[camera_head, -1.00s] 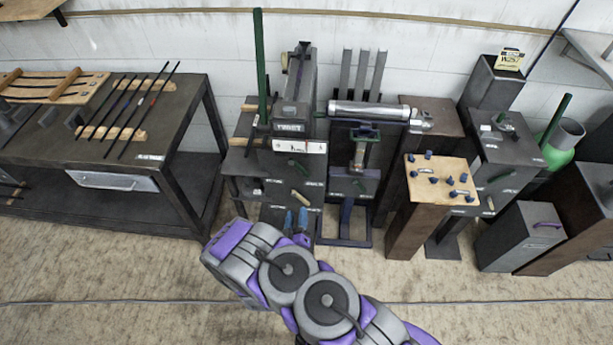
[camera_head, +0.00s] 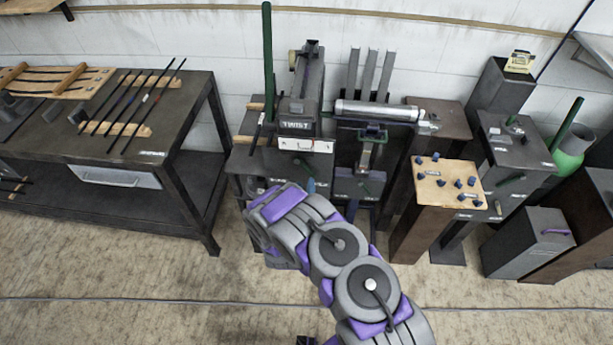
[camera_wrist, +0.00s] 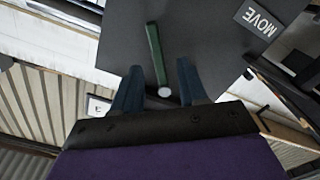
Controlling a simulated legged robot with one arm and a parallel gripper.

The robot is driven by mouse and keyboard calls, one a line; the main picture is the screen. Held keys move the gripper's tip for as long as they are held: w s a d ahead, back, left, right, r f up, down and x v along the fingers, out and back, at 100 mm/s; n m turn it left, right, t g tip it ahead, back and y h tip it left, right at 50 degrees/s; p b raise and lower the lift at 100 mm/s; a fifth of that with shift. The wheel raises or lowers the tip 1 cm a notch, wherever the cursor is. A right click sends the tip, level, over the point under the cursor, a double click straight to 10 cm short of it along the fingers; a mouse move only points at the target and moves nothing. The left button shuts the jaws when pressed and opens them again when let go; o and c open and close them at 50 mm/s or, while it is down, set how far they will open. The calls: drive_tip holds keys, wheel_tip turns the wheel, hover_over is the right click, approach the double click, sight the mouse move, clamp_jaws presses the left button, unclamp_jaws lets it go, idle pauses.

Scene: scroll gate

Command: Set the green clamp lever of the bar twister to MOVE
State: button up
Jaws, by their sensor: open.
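The bar twister (camera_head: 302,128), marked TWIST, stands left of centre in the head view. In the wrist view a short green clamp lever (camera_wrist: 155,50) lies against its dark grey front panel (camera_wrist: 205,40). The white MOVE label (camera_wrist: 258,20) is on the panel to the right of the lever, which points away from it. My gripper (camera_wrist: 159,67) is open, one blue finger on each side of the lever, with gaps left and right. Whether the fingers reach the lever's depth, I cannot tell. In the head view my arm hides the lower front of the twister; a blue fingertip (camera_head: 310,186) shows there.
A tall green bar (camera_head: 268,60) stands upright at the twister's left. A rack table (camera_head: 190,130) with dark rods is farther left. A roller machine (camera_head: 375,110) and a wooden-topped stand (camera_head: 445,180) with blue knobs are to the right. The front floor is free.

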sight(308, 172)
drive_tip(key=w, duration=0.3)
drive_tip(key=w+b, duration=0.1)
drive_tip(key=w, duration=0.1)
drive_tip(key=shift+w+d, duration=0.3)
drive_tip(key=shift+w, duration=0.05)
clamp_jaws()
idle(0.4)
